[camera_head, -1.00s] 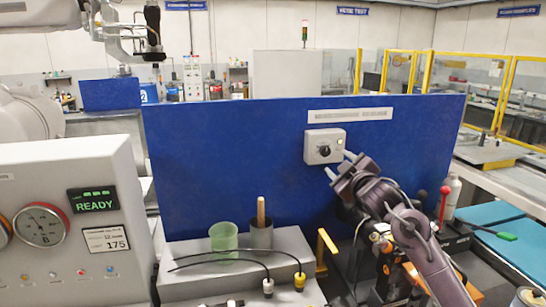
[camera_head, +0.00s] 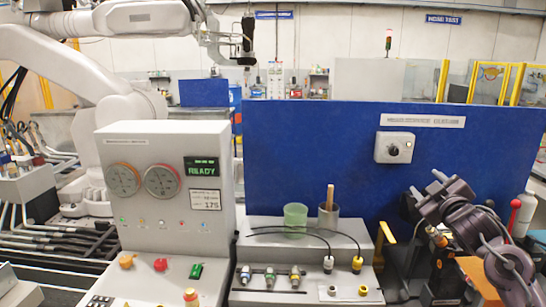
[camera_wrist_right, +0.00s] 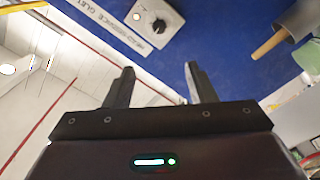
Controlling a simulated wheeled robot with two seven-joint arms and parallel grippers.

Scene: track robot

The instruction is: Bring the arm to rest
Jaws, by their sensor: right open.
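My right gripper (camera_head: 425,184) is at the right of the head view, in front of the blue panel (camera_head: 310,160). Its two fingers are apart with nothing between them. In the right wrist view the open fingers (camera_wrist_right: 160,72) point toward the blue panel, with the grey knob box (camera_wrist_right: 153,20) beyond them. In the head view the knob box (camera_head: 394,148) is on the panel, above and left of the gripper and apart from it. My right arm (camera_head: 480,228) reaches in from the lower right. My left gripper is not in view.
A grey console (camera_head: 165,205) with two gauges and a READY display stands left. A bench holds a green cup (camera_head: 295,215), a grey cup (camera_head: 328,222) with a wooden handle, and cables. A red-topped lever (camera_head: 515,205) is close right of my arm. A white robot arm stands back left.

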